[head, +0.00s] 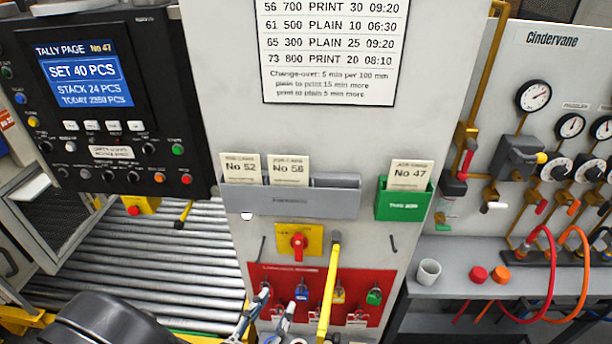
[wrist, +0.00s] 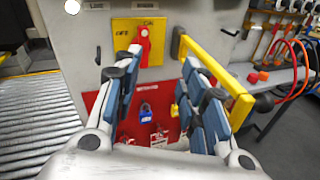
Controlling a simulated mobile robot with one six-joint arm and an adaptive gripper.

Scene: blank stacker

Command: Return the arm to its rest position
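My gripper (head: 262,323) shows at the bottom of the head view, in front of the red lock board (head: 262,276). In the wrist view my gripper (wrist: 160,90) has its two blue-padded fingers spread wide, with nothing between them. Beyond the fingers are the red rotary switch (wrist: 144,44) on its yellow plate and a blue padlock (wrist: 146,109) on the red board. A yellow bar handle (wrist: 222,75) stands out from the panel, close to the right finger in the wrist view. Whether they touch cannot be told. Most of my arm is out of view.
The yellow bar (head: 328,290) is an obstacle beside the gripper. A grey card holder (head: 310,198) and green holder (head: 399,204) jut from the panel. A roller conveyor (head: 165,250) lies left.

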